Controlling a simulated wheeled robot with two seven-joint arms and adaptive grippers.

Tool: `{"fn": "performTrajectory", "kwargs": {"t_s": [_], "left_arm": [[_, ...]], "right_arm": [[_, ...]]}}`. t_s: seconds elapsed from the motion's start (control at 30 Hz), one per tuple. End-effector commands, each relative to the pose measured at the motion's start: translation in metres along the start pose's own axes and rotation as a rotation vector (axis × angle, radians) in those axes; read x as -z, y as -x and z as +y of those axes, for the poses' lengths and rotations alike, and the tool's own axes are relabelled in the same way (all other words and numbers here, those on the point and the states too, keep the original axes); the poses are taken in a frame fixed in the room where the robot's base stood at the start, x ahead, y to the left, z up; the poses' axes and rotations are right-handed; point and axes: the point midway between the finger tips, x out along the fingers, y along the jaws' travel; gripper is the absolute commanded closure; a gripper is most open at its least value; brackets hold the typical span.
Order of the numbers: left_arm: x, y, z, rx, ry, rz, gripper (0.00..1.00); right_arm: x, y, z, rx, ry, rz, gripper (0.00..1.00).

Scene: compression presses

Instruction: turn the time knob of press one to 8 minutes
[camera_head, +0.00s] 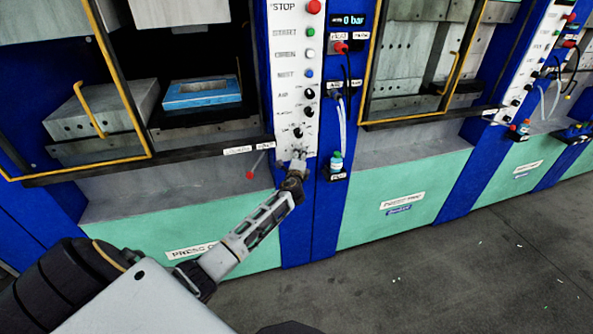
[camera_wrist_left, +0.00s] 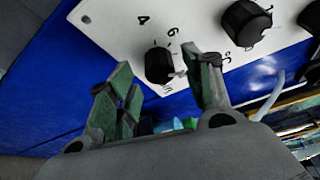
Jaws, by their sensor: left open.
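The white control panel of press one (camera_head: 293,70) stands on the blue column, with buttons above and black knobs below. My left gripper (camera_head: 298,162) is at the panel's lower end in the head view and covers the lowest part there. In the left wrist view, a black knob (camera_wrist_left: 159,64) with "4", "6" and a partly hidden "min" around it is the time knob. My left gripper (camera_wrist_left: 160,82) is open, its green-padded fingers on either side of this knob. Contact and the knob's exact setting cannot be told. My right gripper is not in view.
A larger black knob (camera_wrist_left: 246,22) sits beside the right finger in the left wrist view. A red-tipped lever (camera_head: 251,173) is left of my gripper, and a small bottle (camera_head: 336,161) with hoses is at its right.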

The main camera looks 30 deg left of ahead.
Motion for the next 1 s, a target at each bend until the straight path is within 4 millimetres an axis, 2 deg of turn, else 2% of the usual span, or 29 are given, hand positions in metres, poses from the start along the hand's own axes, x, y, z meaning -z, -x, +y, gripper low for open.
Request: {"fn": "performTrajectory", "kwargs": {"t_s": [1.0], "left_arm": [[0.001, 0.091, 0.001, -0.002, 0.000, 0.001, 0.49]], "right_arm": [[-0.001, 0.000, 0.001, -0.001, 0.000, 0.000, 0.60]]}}
